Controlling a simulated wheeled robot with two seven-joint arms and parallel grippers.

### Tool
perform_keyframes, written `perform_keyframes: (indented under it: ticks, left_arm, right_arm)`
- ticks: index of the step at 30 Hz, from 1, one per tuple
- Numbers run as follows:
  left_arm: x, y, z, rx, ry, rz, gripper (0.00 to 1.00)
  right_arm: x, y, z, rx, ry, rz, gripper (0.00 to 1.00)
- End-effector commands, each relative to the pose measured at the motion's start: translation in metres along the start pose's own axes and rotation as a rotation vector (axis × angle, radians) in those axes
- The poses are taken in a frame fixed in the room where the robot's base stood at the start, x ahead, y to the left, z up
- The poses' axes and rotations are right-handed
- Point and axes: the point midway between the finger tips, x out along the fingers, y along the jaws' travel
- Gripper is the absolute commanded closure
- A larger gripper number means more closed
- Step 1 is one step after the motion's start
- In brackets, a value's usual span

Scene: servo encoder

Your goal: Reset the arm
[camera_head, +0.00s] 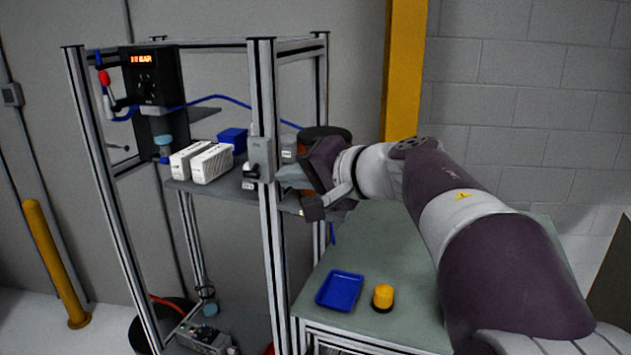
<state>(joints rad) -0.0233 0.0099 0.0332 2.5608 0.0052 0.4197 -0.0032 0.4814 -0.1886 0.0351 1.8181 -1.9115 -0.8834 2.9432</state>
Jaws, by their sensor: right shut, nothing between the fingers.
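My right arm reaches in from the lower right of the head view. Its gripper (292,178) is shut and holds nothing. It is beside the front post of the metal frame (265,110), close to the shelf (215,189). I cannot tell whether it touches the post or the things on the shelf. My left gripper is not in view.
The shelf holds two white boxes (211,163) and a blue box (233,139). A black unit with a lit display (152,78) hangs at the upper left. On the green table, a blue tray (340,290) and a yellow-and-black object (383,297) stand below my arm.

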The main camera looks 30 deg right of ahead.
Motion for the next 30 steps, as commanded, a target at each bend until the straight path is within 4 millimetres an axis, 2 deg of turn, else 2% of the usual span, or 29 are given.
perform_keyframes:
  ticks: [2, 3, 6, 11, 14, 17, 20, 21, 23, 25, 27, 28, 30]
  left_arm:
    - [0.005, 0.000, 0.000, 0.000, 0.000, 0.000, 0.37]
    - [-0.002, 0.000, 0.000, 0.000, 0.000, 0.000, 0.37]
    - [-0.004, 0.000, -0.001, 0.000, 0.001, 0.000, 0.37]
    - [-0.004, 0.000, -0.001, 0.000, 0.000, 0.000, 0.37]
    - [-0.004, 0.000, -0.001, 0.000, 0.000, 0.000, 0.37]
    - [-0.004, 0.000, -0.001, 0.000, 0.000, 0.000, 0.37]
    - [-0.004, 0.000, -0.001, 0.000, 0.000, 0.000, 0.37]
    - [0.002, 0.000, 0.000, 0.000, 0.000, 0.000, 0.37]
    - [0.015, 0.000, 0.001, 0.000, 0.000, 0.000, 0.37]
    - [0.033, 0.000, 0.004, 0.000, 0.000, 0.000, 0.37]
    - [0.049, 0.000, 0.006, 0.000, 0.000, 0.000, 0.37]
    - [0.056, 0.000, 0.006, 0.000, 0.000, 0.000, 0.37]
    - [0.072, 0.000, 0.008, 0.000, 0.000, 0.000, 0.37]
  right_arm:
    - [-0.008, -0.005, 0.013, -0.002, 0.000, -0.001, 1.00]
    - [-0.013, -0.012, 0.016, 0.000, -0.001, 0.000, 1.00]
    - [-0.018, -0.016, 0.024, 0.000, -0.001, 0.001, 1.00]
    - [-0.020, -0.016, 0.028, 0.001, -0.001, 0.002, 1.00]
    - [-0.020, -0.016, 0.026, -0.084, 0.006, 0.002, 1.00]
    - [-0.020, -0.021, 0.007, -0.343, 0.105, -0.011, 1.00]
    - [-0.021, -0.013, -0.028, -0.615, 0.307, 0.026, 1.00]
    - [-0.019, 0.006, -0.040, -0.698, 0.379, 0.085, 1.00]
    - [-0.010, 0.049, -0.048, -0.795, 0.440, 0.214, 1.00]
    - [0.002, 0.114, -0.043, -0.872, 0.426, 0.402, 1.00]
    - [0.014, 0.179, -0.024, -0.918, 0.328, 0.573, 1.00]
    - [0.018, 0.206, -0.012, -0.930, 0.270, 0.635, 1.00]
    - [0.027, 0.265, 0.023, -0.946, 0.107, 0.749, 1.00]
